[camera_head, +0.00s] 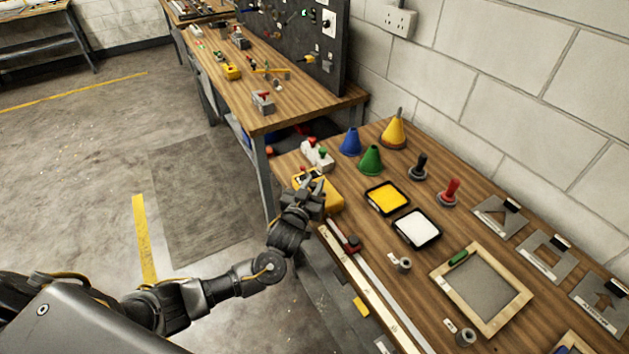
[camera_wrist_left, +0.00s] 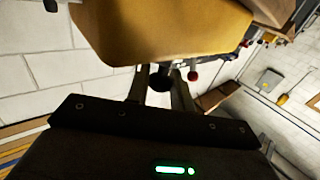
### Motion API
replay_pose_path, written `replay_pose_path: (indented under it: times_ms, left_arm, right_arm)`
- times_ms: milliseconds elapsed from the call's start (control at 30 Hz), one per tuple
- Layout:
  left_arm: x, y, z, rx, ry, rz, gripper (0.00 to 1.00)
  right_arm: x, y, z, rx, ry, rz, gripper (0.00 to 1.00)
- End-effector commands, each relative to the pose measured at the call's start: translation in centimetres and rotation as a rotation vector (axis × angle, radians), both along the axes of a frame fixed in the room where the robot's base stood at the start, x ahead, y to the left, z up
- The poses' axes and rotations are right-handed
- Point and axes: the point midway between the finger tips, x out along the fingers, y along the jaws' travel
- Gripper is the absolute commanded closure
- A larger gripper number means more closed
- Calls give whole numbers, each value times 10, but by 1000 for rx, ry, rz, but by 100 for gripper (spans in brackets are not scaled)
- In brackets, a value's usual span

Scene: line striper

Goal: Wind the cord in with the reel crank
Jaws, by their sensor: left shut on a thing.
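The yellow reel body (camera_head: 333,199) sits at the near left end of the workbench. It also fills the top of the left wrist view (camera_wrist_left: 165,30). My left gripper (camera_head: 314,186) reaches over the reel from the left and hides much of its top. In the left wrist view my left gripper (camera_wrist_left: 161,90) has its two fingers around a dark round knob (camera_wrist_left: 160,79), which looks like the crank's knob. The gripper is shut on it. The crank arm and the cord cannot be made out. My right gripper is in neither view.
A control box with red and green buttons (camera_head: 317,154) stands just behind the reel. Blue (camera_head: 350,142), green (camera_head: 371,160) and yellow (camera_head: 394,132) cones stand farther back. A yellow pad (camera_head: 387,198) and a white pad (camera_head: 416,229) lie to the right. A long rail (camera_head: 370,283) runs along the front edge.

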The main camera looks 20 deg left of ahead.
Motion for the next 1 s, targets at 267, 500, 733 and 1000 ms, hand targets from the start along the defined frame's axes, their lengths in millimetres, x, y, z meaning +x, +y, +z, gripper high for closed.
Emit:
replay_pose_path:
  times_ms: [267,500,733,1000]
  left_arm:
    - [-4,-2,0,-3,1,151,100]
    - [-5,-2,0,1,-2,211,100]
    - [-5,-2,1,2,-4,223,100]
    - [-5,-2,1,2,-5,223,76]
  right_arm:
    - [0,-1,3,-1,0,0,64]
    - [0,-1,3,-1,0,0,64]
    - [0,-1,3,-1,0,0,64]
    - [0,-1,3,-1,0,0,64]
